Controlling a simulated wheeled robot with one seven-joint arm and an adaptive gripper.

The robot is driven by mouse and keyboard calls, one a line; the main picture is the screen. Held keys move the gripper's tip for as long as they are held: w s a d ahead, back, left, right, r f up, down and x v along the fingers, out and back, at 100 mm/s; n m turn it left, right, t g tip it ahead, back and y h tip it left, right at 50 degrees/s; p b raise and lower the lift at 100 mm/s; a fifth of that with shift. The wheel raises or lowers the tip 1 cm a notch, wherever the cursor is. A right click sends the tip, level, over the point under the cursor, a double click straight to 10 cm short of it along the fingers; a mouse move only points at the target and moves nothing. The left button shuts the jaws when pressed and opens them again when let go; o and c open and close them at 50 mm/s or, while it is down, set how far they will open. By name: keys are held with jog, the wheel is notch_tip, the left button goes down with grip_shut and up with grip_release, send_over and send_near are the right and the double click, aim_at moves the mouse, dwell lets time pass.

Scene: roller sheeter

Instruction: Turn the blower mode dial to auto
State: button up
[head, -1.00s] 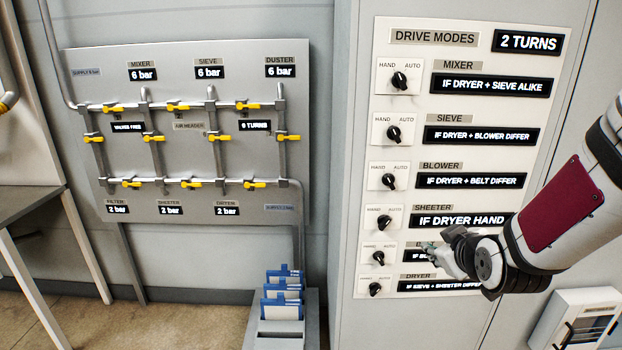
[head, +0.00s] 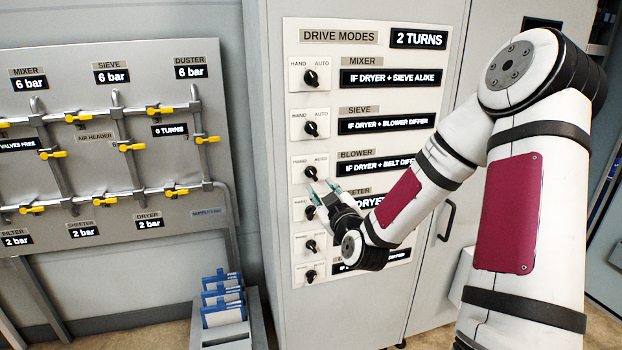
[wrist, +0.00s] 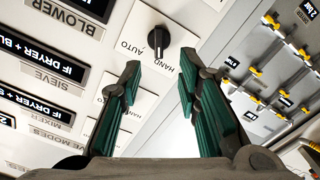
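The blower mode dial (head: 311,172) is a black knob on a white plate marked HAND and AUTO, third from the top on the drive modes panel. It also shows in the wrist view (wrist: 158,41), upside down, beyond my fingertips. My gripper (head: 325,188) is open and empty, just below and right of the dial in the head view. In the wrist view its green-padded fingers (wrist: 160,95) are spread, apart from the knob.
The sieve dial (head: 311,128) is above and the sheeter dial (head: 310,212) below, close to my gripper. Further dials sit lower. A display (head: 419,39) reads 2 TURNS. A pipe board (head: 100,130) with yellow valves stands left. Blue cards sit in a holder (head: 224,325) below.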

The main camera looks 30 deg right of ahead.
aim_at(313, 175)
jog(key=x, duration=0.8)
jog(key=shift+w+d, duration=0.15)
jog(key=shift+w, duration=0.1)
jog(key=shift+c, duration=0.6)
grip_shut()
